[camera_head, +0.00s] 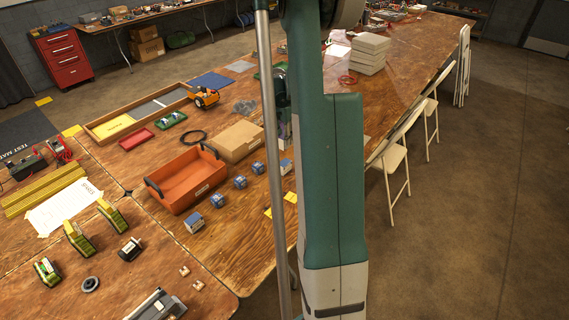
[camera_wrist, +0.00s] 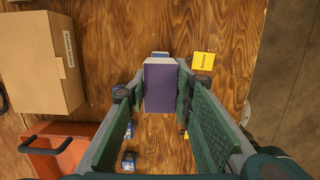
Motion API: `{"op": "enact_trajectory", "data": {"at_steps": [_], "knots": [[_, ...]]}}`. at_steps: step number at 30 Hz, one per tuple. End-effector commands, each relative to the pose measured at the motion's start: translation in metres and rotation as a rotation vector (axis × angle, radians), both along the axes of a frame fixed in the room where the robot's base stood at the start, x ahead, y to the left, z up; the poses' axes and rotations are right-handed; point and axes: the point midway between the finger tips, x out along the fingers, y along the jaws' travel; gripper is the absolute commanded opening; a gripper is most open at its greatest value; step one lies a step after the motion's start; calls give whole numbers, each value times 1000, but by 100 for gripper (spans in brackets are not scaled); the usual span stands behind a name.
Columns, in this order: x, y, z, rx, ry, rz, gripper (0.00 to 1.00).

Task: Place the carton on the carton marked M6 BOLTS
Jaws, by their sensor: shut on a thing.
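My gripper (camera_wrist: 160,92) is shut on a carton (camera_wrist: 159,88) with a purple-blue face and a pale edge, in the wrist view. Its green pads press on the carton's two sides. Another blue-and-white carton (camera_wrist: 160,54) shows just beyond the held one, mostly hidden behind it; whether they touch cannot be told. Small blue-and-white cartons stand on the wooden table in the head view, at the front (camera_head: 194,222), then (camera_head: 217,200), (camera_head: 240,182) and (camera_head: 258,168). No M6 BOLTS lettering is readable. In the head view my own arm hides most of the gripper.
An orange tray (camera_head: 172,192) with black handles stands left of the small cartons. A brown cardboard box (camera_head: 237,141) lies behind it, and appears at left in the wrist view (camera_wrist: 48,62). A yellow label (camera_wrist: 203,61) lies near the table's right edge.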

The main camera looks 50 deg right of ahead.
Motion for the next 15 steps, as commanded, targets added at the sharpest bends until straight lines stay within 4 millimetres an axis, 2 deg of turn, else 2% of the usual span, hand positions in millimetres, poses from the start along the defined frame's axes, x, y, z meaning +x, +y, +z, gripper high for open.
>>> {"op": "enact_trajectory", "data": {"at_steps": [7, 15], "knots": [[0, 0, -10, 0, 0, 0, 7], [0, 0, -46, 0, 0, 0, 7]]}}
